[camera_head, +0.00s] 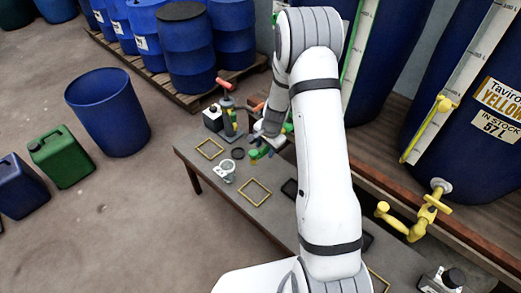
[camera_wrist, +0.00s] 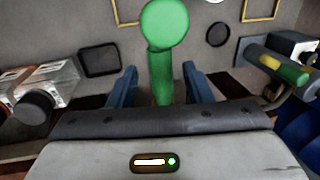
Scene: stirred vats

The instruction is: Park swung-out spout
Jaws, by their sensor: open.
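A green spout (camera_wrist: 165,62) with a round end stands between the two blue fingers of my gripper (camera_wrist: 160,82) in the wrist view. The fingers are apart, one on each side of it, and I see a gap to the right finger. In the head view the green spout's end (camera_head: 255,153) shows just beyond my gripper (camera_head: 266,146), out over the grey bench. The rest of the spout and its vat joint are hidden behind my arm. A yellow tap with a bent spout (camera_head: 392,221) sticks out from the blue vat (camera_head: 475,130) at right.
A dark-capped bottle (camera_wrist: 35,105) stands left in the wrist view. An open blue drum (camera_head: 110,115) stands on the floor.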

